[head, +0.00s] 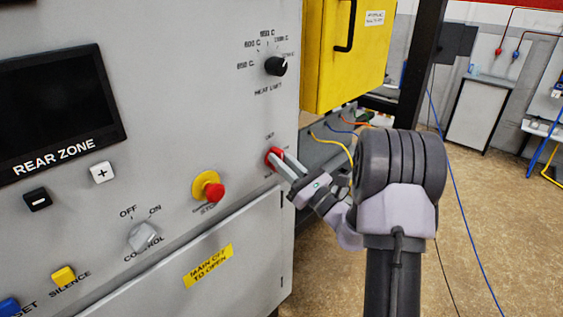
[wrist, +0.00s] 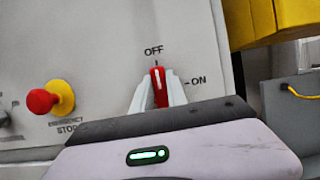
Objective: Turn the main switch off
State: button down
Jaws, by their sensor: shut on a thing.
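The main switch is a red rotary knob (head: 272,157) at the lower right edge of the grey panel. In the wrist view the red knob (wrist: 159,87) has a white line pointing up, close to the mark under OFF; ON is printed to its right. My gripper (head: 281,162) reaches it from the right, and its two pale fingers are shut on the knob. In the wrist view the fingers of my gripper (wrist: 158,94) press on the knob's left and right sides. The lower part of the knob is hidden behind the gripper body.
A yellow-based red emergency stop (head: 209,189) is left of the switch. A black heat limit knob (head: 275,66) sits above it, and a grey control knob (head: 142,237) is lower left. A yellow cabinet (head: 340,60) and loose cables are behind. Open floor lies to the right.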

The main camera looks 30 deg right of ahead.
jog(key=shift+r, duration=0.15)
jog(key=c, duration=1.3)
grip_release()
jog(key=b+v, duration=0.1)
jog(key=v, duration=1.6)
jog(key=shift+s+d+f, duration=0.1)
jog(key=shift+f, duration=0.15)
